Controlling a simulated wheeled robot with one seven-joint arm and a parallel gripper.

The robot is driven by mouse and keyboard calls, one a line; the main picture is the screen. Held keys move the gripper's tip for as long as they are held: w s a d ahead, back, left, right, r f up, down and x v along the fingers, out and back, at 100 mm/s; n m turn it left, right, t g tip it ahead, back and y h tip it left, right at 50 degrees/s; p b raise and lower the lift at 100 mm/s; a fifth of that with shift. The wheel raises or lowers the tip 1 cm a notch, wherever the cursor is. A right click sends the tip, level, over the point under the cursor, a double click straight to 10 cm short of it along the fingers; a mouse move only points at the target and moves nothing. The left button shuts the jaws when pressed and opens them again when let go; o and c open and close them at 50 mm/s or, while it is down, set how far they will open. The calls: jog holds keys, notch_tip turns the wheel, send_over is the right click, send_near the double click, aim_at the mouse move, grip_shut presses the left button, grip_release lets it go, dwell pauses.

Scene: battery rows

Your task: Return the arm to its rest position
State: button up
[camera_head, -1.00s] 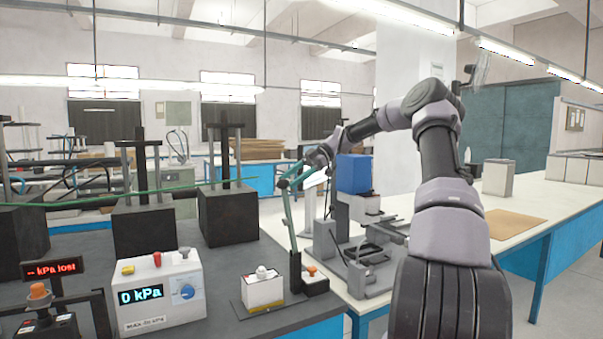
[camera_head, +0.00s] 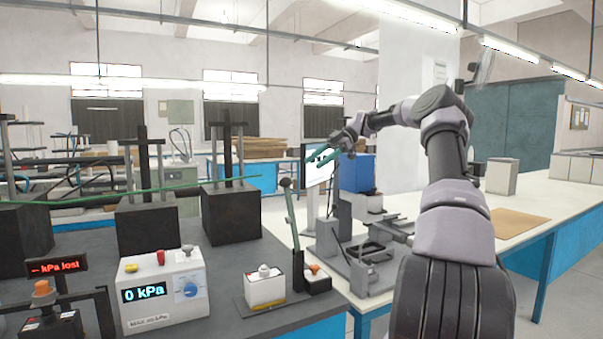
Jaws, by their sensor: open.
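My arm rises from the lower right of the head view, bends at the elbow and reaches left. My gripper (camera_head: 323,156) is at its end, with two teal fingers apart and nothing seen between them. It hangs in the air, in front of a bright screen (camera_head: 318,172) and left of a blue block on a stand (camera_head: 355,173). Below it, a lever with a dark knob (camera_head: 289,215) stands nearly upright on a small dark base, apart from the fingers.
A white box reading "0 kPa" (camera_head: 163,290) and a small white box (camera_head: 264,287) stand on the dark bench. Dark block fixtures (camera_head: 231,212) stand behind. A red display (camera_head: 54,268) is at left.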

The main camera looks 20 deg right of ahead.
jog(key=s+a+r+m+t+h, duration=0.2)
jog(key=s+a+m+h, duration=0.5)
jog(key=s+a+m, duration=0.5)
jog(key=s+d+m+t+h, duration=0.2)
jog(key=s+m+t, duration=0.5)
jog(key=s+m, duration=0.7)
jog(key=s, duration=1.2)
jog(key=shift+d+f, duration=0.3)
jog(key=shift+d, duration=0.1)
